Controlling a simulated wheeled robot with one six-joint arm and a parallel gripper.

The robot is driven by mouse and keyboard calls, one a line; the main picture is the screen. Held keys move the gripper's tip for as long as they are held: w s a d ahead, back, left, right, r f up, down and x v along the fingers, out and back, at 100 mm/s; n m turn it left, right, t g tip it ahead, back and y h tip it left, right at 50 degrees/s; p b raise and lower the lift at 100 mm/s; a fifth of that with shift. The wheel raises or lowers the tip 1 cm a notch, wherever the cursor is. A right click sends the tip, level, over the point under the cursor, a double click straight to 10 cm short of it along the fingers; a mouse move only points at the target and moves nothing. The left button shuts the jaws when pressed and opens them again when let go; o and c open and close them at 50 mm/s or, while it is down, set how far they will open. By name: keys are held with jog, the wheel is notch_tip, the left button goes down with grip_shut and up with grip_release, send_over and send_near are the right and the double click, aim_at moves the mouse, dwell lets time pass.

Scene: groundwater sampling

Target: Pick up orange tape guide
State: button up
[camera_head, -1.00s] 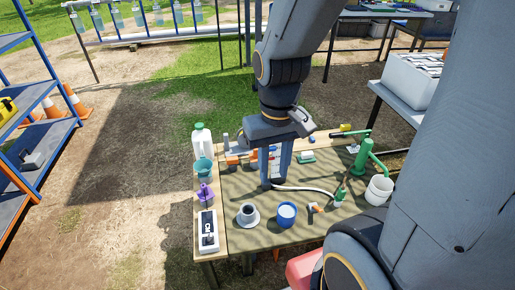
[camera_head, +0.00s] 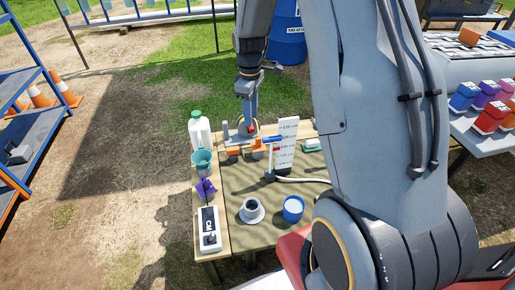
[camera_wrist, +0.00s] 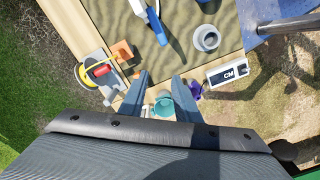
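An orange piece that looks like the tape guide (camera_wrist: 122,50) lies at the table edge in the wrist view, beside a round yellow-rimmed reel with a red part (camera_wrist: 101,70). In the head view, orange parts (camera_head: 257,148) show at the back edge of the table, partly hidden by my gripper (camera_head: 248,120). The wrist view shows my gripper (camera_wrist: 161,76) with its two fingers spread and nothing between them. The orange piece is to the left of the left finger, apart from it in the picture.
A white scale board (camera_head: 287,140) stands just right of my gripper. A white jug (camera_head: 199,131), teal cup (camera_head: 201,162), purple item (camera_head: 205,190) and white meter (camera_head: 209,229) line the left edge.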

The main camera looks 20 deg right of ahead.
aim_at(258, 137)
jog(key=w+d+f+n, duration=0.2)
jog(key=w+f, duration=0.1)
jog(key=f, duration=0.2)
jog(key=w+d+f+n+b, duration=0.1)
jog(key=w+d+f+n, duration=0.1)
jog(key=f, duration=0.4)
jog(key=w+d+f+n+b, duration=0.1)
jog(key=w+d+f+n, duration=0.1)
jog(key=w+d+f, duration=0.2)
jog(key=shift+w+f+n, duration=0.3)
jog(key=shift+w+f, duration=0.8)
jog(key=shift+f, duration=0.05)
notch_tip(258, 137, down, 8)
jog(key=b, duration=0.3)
jog(key=shift+a+b, duration=0.1)
jog(key=shift+b, duration=0.2)
grip_shut()
